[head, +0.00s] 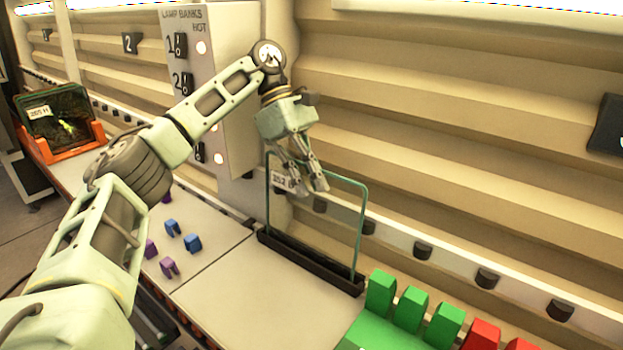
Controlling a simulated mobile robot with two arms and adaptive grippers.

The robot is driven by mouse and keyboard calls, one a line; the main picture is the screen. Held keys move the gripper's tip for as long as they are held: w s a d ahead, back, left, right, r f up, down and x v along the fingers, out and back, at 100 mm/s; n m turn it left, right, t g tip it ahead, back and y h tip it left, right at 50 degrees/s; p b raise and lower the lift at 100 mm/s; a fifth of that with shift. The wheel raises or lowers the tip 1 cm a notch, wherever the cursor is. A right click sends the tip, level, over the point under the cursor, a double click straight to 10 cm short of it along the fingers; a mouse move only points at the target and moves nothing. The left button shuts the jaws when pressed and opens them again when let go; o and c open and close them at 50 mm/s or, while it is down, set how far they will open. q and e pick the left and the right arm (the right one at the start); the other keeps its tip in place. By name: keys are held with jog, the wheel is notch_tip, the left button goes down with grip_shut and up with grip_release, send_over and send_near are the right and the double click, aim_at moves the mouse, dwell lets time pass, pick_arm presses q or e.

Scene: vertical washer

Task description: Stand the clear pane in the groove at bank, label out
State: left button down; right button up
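The clear pane (325,215) has thin green edges and stands upright, its lower edge down in the long black grooved base (310,265) on the bench. My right gripper is out of view.
A grey lamp-bank panel (215,60) rises behind my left arm. An orange rack (62,145) with dark panes stands far left. Small blue clips (193,243) and purple clips (169,267) lie on the bench. Green blocks (411,308) and red blocks (483,335) are at front right.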

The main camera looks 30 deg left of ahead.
pick_arm(q)
jog(key=shift+w+r+p, duration=0.1)
jog(key=shift+w+p, duration=0.2)
jog(key=shift+p, duration=0.1)
dwell(0.8)
jog(key=c, duration=1.9)
grip_release()
jog(key=shift+s+d, duration=0.1)
jog(key=shift+o, duration=0.2)
jog(key=shift+r, duration=4.95)
jog(key=shift+f, duration=0.1)
